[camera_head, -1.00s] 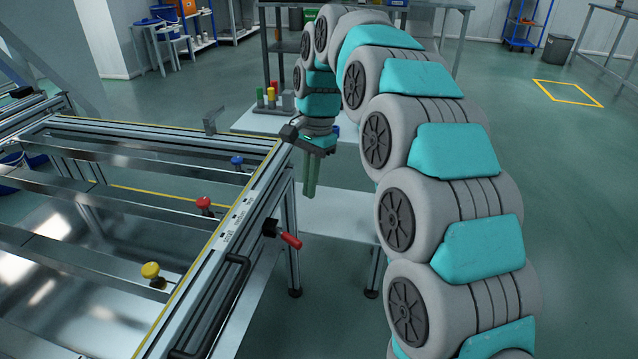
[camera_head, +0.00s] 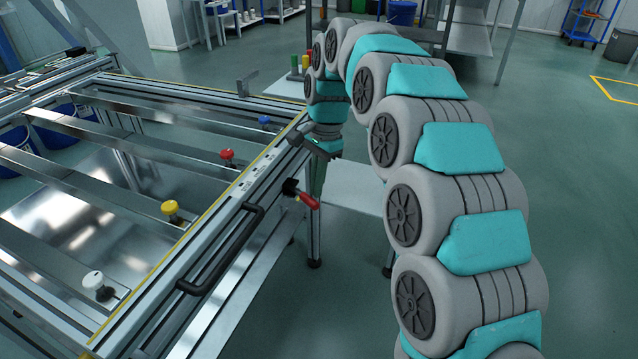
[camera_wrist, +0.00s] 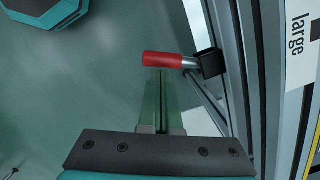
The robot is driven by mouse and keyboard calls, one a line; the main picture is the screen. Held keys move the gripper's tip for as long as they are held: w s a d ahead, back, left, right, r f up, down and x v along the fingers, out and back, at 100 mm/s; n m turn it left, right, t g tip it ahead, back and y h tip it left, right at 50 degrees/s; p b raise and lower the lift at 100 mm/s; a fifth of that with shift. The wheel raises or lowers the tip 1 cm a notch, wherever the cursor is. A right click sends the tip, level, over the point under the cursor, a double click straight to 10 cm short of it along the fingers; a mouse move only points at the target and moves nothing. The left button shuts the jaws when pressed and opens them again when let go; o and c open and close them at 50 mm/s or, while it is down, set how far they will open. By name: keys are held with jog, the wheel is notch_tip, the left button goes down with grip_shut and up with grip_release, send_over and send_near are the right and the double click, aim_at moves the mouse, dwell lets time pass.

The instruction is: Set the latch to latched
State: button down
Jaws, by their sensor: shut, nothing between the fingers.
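The latch has a red handle (camera_head: 308,201) on a black mount (camera_head: 290,187), on the outer side of the panel frame. The handle sticks out from the frame, tilted slightly down to the right in the head view. In the wrist view the red handle (camera_wrist: 163,59) points left from its black mount (camera_wrist: 210,63). My gripper (camera_head: 317,188) has its green fingers pointing down, just behind the handle in the head view. In the wrist view my gripper (camera_wrist: 161,78) is shut and empty, its fingertips at the handle's lower edge. I cannot tell whether they touch it.
A black bar handle (camera_head: 222,250) is on the same frame side, nearer to me. Blue (camera_head: 264,121), red (camera_head: 227,155), yellow (camera_head: 170,209) and white (camera_head: 94,281) knobs stand on the panel's rails. A pale low shelf (camera_head: 352,197) is behind the latch. Floor to the right is open.

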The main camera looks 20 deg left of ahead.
jog(key=shift+s+a+f+m+p, duration=0.2)
jog(key=shift+s+m+p, duration=0.25)
jog(key=shift+s+m, duration=0.3)
jog(key=shift+a+f+m, duration=0.1)
jog(key=shift+a+m, duration=0.05)
jog(key=shift+m, duration=0.1)
jog(key=shift+s+f, duration=0.1)
